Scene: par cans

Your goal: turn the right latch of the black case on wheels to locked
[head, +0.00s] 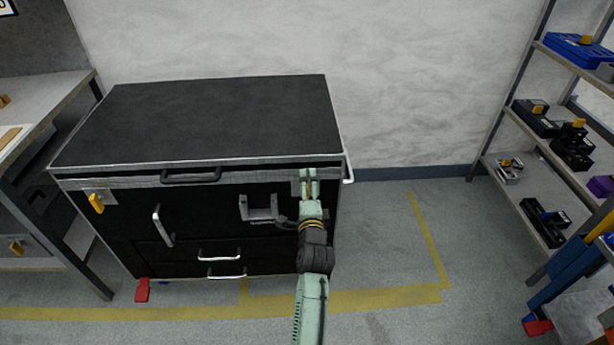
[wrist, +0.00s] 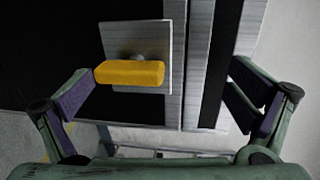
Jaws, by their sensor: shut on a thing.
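The black case on wheels (head: 215,115) stands against the wall with its lid down. Its right latch has a yellow handle (wrist: 130,72) on a grey plate (wrist: 120,38), beside the lid seam in the wrist view. In the head view my gripper (head: 309,177) is at the case's front right upper corner and hides most of that latch. In the wrist view my gripper (wrist: 163,82) has its fingers far apart, one on each side of the latch. The left finger meets the handle's end; contact on the right finger's side is unclear. The left latch (head: 96,203) is yellow and slightly tilted.
Front handles (head: 163,226) and drawer pulls (head: 226,273) stick out of the case. A side handle (head: 348,167) is at its right. A workbench (head: 45,95) stands close on the left, a shelf rack (head: 525,150) on the right. The floor between case and rack is clear.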

